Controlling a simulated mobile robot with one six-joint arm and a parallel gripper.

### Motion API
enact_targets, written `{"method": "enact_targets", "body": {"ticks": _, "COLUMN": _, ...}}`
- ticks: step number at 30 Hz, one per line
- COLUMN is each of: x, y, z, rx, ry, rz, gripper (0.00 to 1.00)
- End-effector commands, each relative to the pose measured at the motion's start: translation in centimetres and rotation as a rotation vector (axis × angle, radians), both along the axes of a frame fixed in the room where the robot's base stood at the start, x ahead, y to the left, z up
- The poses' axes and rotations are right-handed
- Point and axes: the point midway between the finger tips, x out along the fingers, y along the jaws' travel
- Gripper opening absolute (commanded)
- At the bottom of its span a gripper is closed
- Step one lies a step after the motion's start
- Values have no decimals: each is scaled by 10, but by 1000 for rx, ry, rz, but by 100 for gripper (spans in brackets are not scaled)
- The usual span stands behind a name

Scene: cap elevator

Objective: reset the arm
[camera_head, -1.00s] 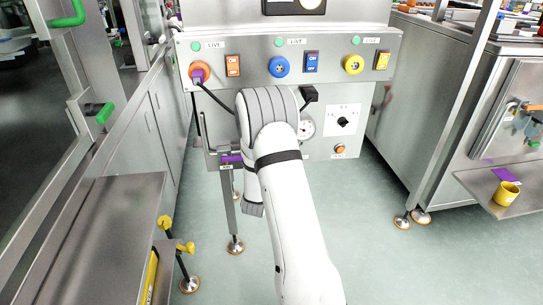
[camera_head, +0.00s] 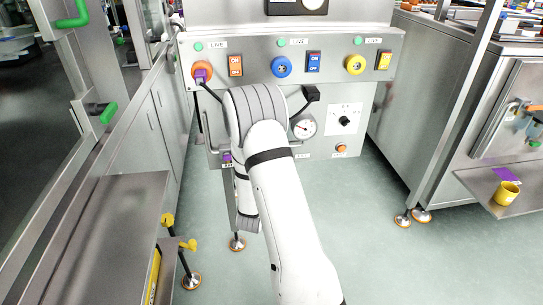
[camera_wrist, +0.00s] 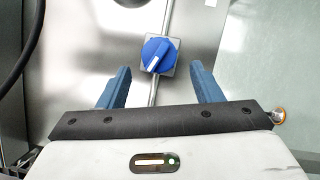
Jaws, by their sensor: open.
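My white arm (camera_head: 287,205) reaches forward in the head view, its grey elbow joint (camera_head: 255,112) in front of the steel control panel (camera_head: 245,45). My gripper (camera_wrist: 161,76) cannot be made out in the head view. In the wrist view its two blue fingers are apart, with nothing held between them. A blue rotary handle (camera_wrist: 158,54) on a metal rod shows beyond and between the fingertips. I cannot tell how far it is from them.
The panel carries an orange socket (camera_head: 203,70) with a purple plug, a blue socket (camera_head: 281,67) and a yellow socket (camera_head: 355,65). A steel bench (camera_head: 110,215) stands left. A yellow cup (camera_head: 506,193) sits on a shelf at right. The floor (camera_head: 360,245) between is clear.

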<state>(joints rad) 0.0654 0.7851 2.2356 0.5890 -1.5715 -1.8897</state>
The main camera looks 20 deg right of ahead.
Motion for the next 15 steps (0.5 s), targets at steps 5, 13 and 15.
{"method": "enact_targets", "body": {"ticks": 5, "x": -14, "y": 12, "z": -1, "rx": -1, "ry": 0, "rz": 1, "gripper": 59}}
{"method": "enact_targets", "body": {"ticks": 13, "x": -16, "y": 13, "z": -2, "rx": -1, "ry": -1, "rz": 0, "gripper": 59}}
{"method": "enact_targets", "body": {"ticks": 15, "x": -16, "y": 13, "z": -2, "rx": -1, "ry": -1, "rz": 0, "gripper": 59}}
